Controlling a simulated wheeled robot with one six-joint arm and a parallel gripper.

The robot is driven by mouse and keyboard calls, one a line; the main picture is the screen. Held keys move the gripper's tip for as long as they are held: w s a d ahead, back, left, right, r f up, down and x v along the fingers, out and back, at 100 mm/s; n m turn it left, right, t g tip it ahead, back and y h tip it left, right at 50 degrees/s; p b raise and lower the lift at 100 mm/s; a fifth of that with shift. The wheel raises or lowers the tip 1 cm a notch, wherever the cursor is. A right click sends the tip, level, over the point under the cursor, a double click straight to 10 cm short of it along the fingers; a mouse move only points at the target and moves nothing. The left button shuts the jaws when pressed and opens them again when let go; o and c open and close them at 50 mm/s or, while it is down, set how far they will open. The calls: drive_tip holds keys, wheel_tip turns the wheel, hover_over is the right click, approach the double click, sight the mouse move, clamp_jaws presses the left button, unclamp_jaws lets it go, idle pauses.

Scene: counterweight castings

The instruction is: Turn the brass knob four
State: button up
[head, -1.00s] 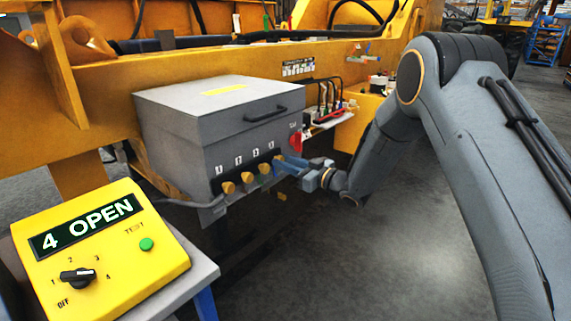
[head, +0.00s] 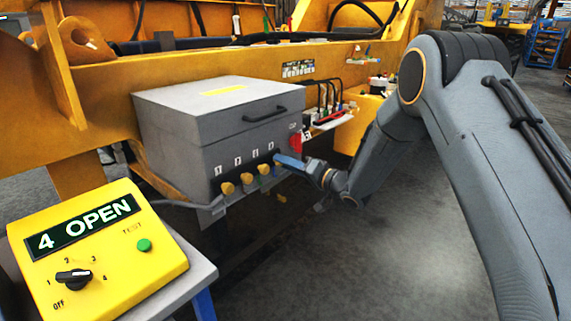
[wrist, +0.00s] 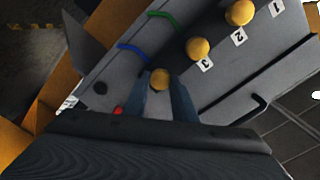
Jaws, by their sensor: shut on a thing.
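The grey box (head: 205,120) carries a row of brass knobs along its lower front, with numbered labels above them. In the wrist view, brass knob four (wrist: 160,79) sits between the two blue fingers of my gripper (wrist: 163,83), which is shut on it. The label for this knob is hidden there. In the head view my gripper (head: 285,161) is at the right end of the row and hides most of knob four. The yellow test box (head: 110,245) at the lower left reads "4 OPEN".
Knob three (wrist: 197,49) and knob two (wrist: 239,12) stand close beside my gripper. A green wire (wrist: 163,17) and a blue wire (wrist: 134,49) loop near the knobs. A red part (head: 296,143) is on the box's right edge. Open floor (head: 400,240) lies right of the box.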

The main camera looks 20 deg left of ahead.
drive_tip(key=shift+f+m, duration=0.1)
drive_tip(key=shift+m, duration=3.5)
drive_tip(key=o, duration=1)
drive_tip(key=shift+o, duration=0.2)
drive_tip(key=shift+d, duration=0.1)
drive_tip(key=b+v, duration=0.1)
drive_tip(key=v, duration=0.6)
drive_tip(key=shift+s+d, duration=0.15)
drive_tip(key=shift+d, duration=0.15)
